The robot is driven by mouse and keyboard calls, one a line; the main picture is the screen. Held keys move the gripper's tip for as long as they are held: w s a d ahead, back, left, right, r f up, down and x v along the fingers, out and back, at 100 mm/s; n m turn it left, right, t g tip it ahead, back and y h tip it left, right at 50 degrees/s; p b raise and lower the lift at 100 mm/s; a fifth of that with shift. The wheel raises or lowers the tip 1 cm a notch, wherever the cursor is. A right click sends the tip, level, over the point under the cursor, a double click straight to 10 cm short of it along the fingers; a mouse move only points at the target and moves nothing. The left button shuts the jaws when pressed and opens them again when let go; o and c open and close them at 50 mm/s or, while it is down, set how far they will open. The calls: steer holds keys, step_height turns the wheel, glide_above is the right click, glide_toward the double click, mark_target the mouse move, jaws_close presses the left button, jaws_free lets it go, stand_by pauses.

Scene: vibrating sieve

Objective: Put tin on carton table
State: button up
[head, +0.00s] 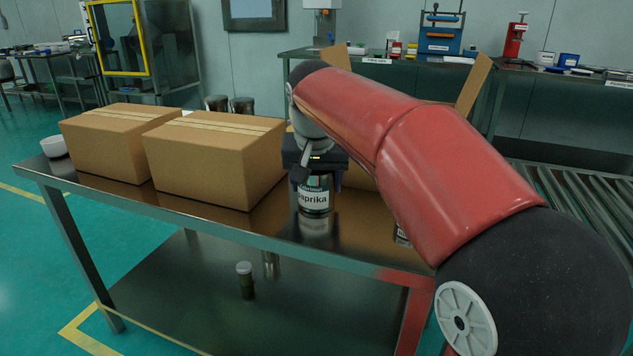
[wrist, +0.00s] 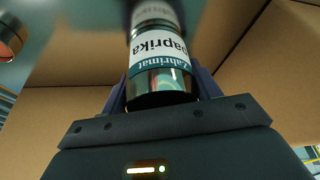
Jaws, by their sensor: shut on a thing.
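A metal tin with a white label reading "Paprika" (head: 314,200) is upright at the middle of the steel carton table (head: 240,229). My gripper (head: 316,170) is shut on it from above. In the wrist view the tin (wrist: 160,62) sits between the two dark fingers, its label in plain sight. The tin's base is at or just above the tabletop, with its reflection below; I cannot tell whether it touches. Another labelled tin (head: 402,236) shows partly at the right, mostly hidden by my red arm.
Two closed cartons (head: 212,165) (head: 105,150) stand left of the tin. An open carton with raised flaps (head: 473,85) is mostly hidden behind my arm. Metal tins (head: 242,106) show behind the cartons. A white bowl (head: 53,147) is at the left corner. A roller conveyor (head: 590,205) lies right.

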steer(key=o, duration=0.5)
steer(key=shift+f, duration=0.15)
steer(key=o, duration=0.5)
steer(key=p+v, duration=0.2)
steer(key=v, duration=1)
steer(key=shift+r, duration=0.25)
